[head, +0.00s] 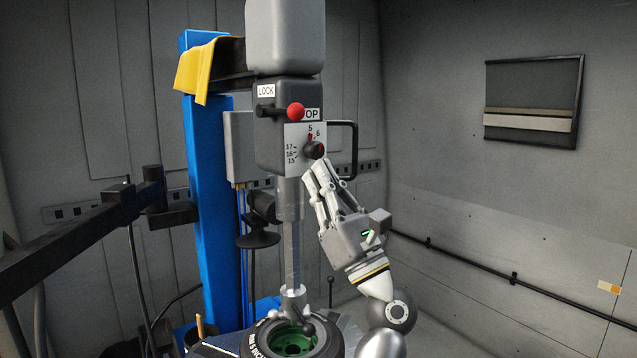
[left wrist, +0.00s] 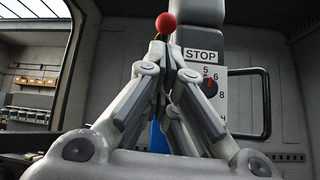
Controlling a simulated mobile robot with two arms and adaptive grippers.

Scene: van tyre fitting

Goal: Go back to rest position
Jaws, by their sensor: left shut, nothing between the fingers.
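My left gripper (head: 318,170) is shut and empty, its fingertips pointing up just below the black dial knob (head: 314,150) on the tyre machine's head. Whether the tips touch the knob I cannot tell in the head view. In the left wrist view my left gripper (left wrist: 161,48) has its fingers closed together. There the knob (left wrist: 209,87) shows to the right of the fingers, apart from them in the picture. The red ball (left wrist: 166,22) of the lock lever shows just above the fingertips. My right gripper is not in view.
The machine's blue column (head: 207,190) carries a grey head with a LOCK/STOP lever and red ball (head: 296,111). A black handle (head: 350,150) sticks out right of the dial. Below, a tyre (head: 262,340) with a green rim lies on the machine.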

